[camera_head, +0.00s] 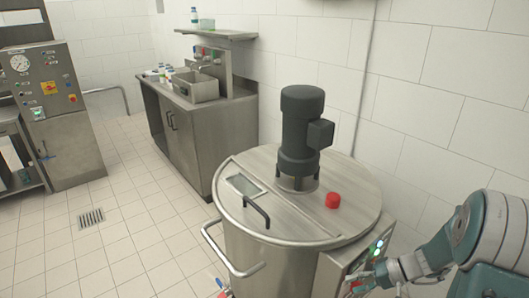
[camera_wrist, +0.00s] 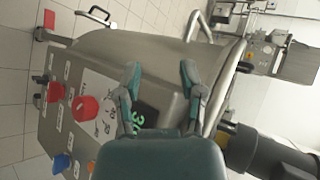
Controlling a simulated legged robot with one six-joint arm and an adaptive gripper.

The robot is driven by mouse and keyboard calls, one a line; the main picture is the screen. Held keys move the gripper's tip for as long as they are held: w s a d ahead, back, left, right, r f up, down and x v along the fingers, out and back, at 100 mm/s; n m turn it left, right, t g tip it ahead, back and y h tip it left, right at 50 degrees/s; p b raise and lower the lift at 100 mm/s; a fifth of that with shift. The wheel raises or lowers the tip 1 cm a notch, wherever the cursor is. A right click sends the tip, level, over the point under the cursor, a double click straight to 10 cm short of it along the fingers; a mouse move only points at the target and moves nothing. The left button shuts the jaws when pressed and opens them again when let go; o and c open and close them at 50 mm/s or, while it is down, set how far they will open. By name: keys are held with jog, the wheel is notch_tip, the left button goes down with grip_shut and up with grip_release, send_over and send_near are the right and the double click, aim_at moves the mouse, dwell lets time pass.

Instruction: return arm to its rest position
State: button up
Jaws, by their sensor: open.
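My gripper (camera_wrist: 161,72) is open and empty in the wrist view, its two grey and teal fingers spread apart. The control panel (camera_wrist: 105,95) of the steel tank lies beyond them, with a red knob (camera_wrist: 85,108) and a green-lit display (camera_wrist: 147,118) partly hidden by my gripper. In the head view my arm reaches in from the lower right, and my gripper (camera_head: 378,275) is in front of the tank's panel. I cannot tell the exact gap, but no contact shows.
The tank lid (camera_head: 270,222) carries a dark motor (camera_head: 302,130), a red cap (camera_head: 332,201) and a black handle (camera_head: 257,211). A sink counter (camera_head: 205,125) stands behind, a control cabinet (camera_head: 55,110) at far left.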

jog(key=s+a+r+n+t+h, duration=0.1)
jog(key=s+a+r+h, duration=0.3)
jog(key=s+r, duration=0.4)
jog(key=s+a+r+n+t+h, duration=0.1)
jog(key=s+a+r+t+h, duration=0.2)
jog(key=s+r+h, duration=0.4)
notch_tip(320, 180, up, 5)
jog(key=shift+s+a+r+n, duration=0.15)
jog(key=shift+s+a+n, duration=0.3)
jog(key=shift+s, duration=0.7)
jog(key=shift+a, duration=0.15)
dwell(0.7)
